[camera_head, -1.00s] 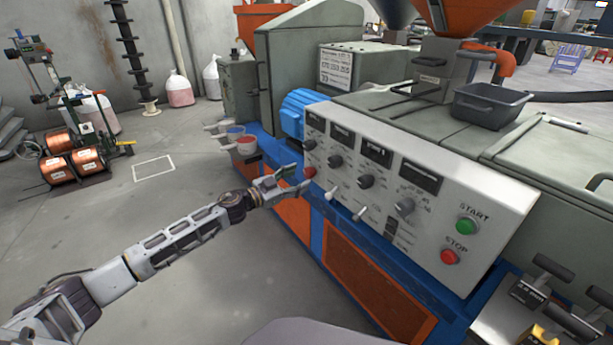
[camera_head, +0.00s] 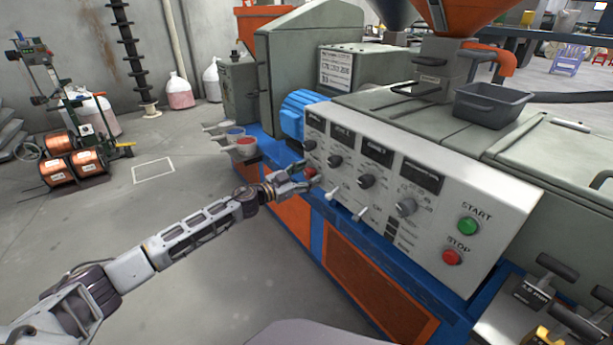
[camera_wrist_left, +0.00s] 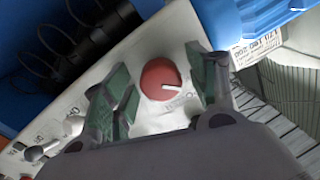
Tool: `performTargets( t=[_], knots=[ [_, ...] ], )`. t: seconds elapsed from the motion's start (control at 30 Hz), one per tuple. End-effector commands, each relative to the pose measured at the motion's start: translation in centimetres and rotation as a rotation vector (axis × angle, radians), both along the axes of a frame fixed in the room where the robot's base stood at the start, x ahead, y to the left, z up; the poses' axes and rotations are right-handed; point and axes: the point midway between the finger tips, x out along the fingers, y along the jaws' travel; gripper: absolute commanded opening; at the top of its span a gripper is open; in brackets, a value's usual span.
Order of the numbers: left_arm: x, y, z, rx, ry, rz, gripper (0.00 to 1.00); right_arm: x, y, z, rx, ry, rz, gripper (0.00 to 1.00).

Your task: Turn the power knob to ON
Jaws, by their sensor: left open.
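The control panel (camera_head: 430,205) is a sloped white face on the grey and blue machine. The red power knob (camera_head: 310,172) is at its lower left corner, partly hidden by my gripper in the head view. In the left wrist view the round red knob (camera_wrist_left: 163,80) shows clearly, with a white pointer mark on it. My left gripper (camera_head: 306,178) is right at the knob. Its green-padded fingers (camera_wrist_left: 160,92) stand open, one on each side of the knob, with a visible gap on both sides. My right gripper is not in view.
Several grey knobs (camera_head: 366,181) and two light toggle levers (camera_head: 333,193) sit close to the right of the red knob. A green START button (camera_head: 468,226) and a red STOP button (camera_head: 452,257) are farther right. A blue motor (camera_head: 297,112) stands just behind the panel's left end.

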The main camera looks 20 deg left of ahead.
Motion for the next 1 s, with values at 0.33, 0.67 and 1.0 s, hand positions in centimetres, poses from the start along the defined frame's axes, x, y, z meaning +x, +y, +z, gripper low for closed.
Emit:
performTargets(
  t=[0.33,0.67,1.0],
  knots=[
    [-0.01,0.02,0.03,0.000,0.000,0.000,0.33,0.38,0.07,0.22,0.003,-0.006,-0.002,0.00],
    [-0.02,0.01,0.03,0.002,-0.001,0.000,0.12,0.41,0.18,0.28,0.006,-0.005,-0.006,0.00],
    [-0.01,0.01,0.12,0.046,-0.037,0.000,0.12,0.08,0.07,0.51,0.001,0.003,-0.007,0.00]
  ],
)
